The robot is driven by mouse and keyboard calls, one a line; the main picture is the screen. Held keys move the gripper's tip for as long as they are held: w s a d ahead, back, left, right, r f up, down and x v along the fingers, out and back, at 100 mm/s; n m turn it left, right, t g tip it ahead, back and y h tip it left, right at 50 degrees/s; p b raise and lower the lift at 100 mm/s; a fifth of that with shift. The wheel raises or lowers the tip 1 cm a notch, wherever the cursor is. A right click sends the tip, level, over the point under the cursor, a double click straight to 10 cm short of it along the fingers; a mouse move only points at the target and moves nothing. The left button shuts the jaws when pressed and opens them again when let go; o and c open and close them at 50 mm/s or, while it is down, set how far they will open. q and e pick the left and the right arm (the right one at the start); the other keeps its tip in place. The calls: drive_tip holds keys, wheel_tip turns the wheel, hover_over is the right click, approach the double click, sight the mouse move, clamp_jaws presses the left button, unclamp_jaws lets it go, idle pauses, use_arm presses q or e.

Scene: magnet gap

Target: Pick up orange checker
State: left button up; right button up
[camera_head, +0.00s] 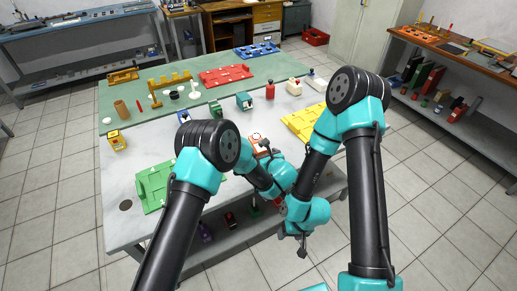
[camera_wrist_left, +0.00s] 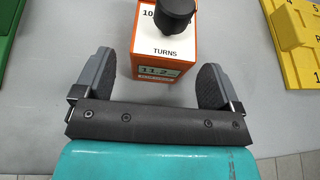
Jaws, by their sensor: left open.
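The orange checker is an orange and white box (camera_wrist_left: 150,45) with a black knob on top, the word TURNS and a small display. In the left wrist view it stands between the two grey fingers of my left gripper (camera_wrist_left: 155,66), which is open around its near part. No clear grip on it shows. In the head view the checker (camera_head: 257,141) is at the table's front middle, partly hidden by my left gripper (camera_head: 265,150). My right gripper (camera_head: 302,246) hangs low in front of the table edge; its jaws are too small to judge.
A green board (camera_head: 153,187) lies left and a yellow board (camera_head: 299,124) lies right of the checker. A teal block (camera_head: 244,101), a red bottle (camera_head: 270,90) and a yellow box (camera_head: 116,140) stand farther off. Bare grey tabletop lies between the checker and both boards.

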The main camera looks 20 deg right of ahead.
sight(261, 152)
use_arm(q)
drive_tip(key=shift+x, duration=1.85)
drive_tip(key=c, duration=1.1)
drive_tip(key=shift+r, duration=0.1)
wheel_tip(261, 152, up, 10)
drive_tip(key=shift+f, duration=0.1)
drive_tip(key=shift+f, duration=4.7)
drive_tip(key=shift+f, duration=0.35)
